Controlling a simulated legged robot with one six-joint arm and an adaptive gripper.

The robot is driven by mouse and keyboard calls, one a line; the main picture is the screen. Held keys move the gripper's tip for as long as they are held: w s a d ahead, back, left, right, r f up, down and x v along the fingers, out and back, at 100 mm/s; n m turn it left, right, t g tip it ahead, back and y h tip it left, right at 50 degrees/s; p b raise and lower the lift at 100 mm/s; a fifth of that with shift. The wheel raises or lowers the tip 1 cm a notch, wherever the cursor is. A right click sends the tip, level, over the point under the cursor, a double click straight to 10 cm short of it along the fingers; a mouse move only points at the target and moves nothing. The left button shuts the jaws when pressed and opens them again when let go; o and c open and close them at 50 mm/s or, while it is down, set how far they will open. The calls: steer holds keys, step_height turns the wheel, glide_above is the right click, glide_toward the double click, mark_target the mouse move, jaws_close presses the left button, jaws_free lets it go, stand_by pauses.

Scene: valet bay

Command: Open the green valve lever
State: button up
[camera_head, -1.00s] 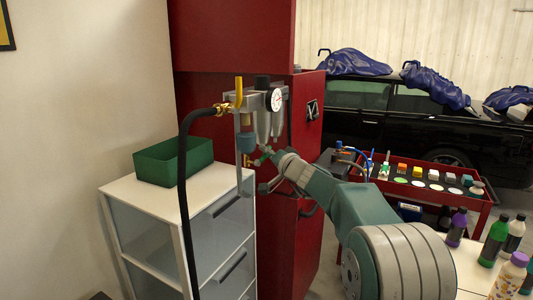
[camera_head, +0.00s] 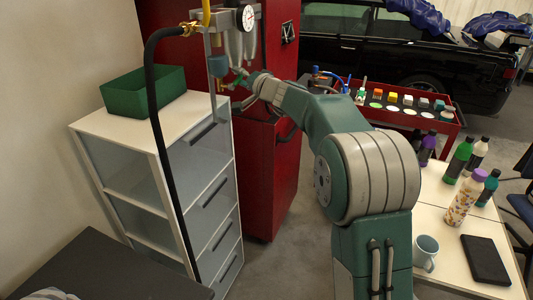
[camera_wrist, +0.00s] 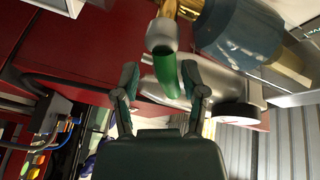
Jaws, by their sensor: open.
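The green valve lever (camera_wrist: 166,72) is a short green tube hanging from a silver and brass fitting in the wrist view. My gripper (camera_wrist: 159,76) is open, with one finger on each side of the lever's free end. I cannot tell whether either finger touches it. In the head view my gripper (camera_head: 240,82) is at the valve assembly, in front of the red cabinet. There the lever is too small to separate clearly from my gripper.
A black hose (camera_head: 152,105) hangs in front of a white drawer unit (camera_head: 82,124) bearing a green bin (camera_head: 127,99). A pressure gauge (camera_head: 246,17) sits above my gripper. The red cabinet (camera_head: 256,180) stands behind. A table with bottles (camera_head: 458,160) is at right.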

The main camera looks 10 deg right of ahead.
steer(key=s+d+m+g, duration=0.2)
steer(key=s+d+m, duration=0.3)
steer(key=s, duration=0.4)
steer(key=s+a+f+n+g+h, duration=0.1)
steer(key=s+f+n+g, duration=0.1)
steer(key=s, duration=0.9)
steer(key=s+a+f+n+g+h, duration=0.2)
steer(key=s+f+n+g, duration=0.1)
steer(key=s, duration=0.9)
steer(key=shift+s+f+n+g+h, duration=0.25)
steer(key=shift+n+g, duration=0.35)
steer(key=shift+n, duration=0.7)
steer(key=shift+w+a, duration=0.1)
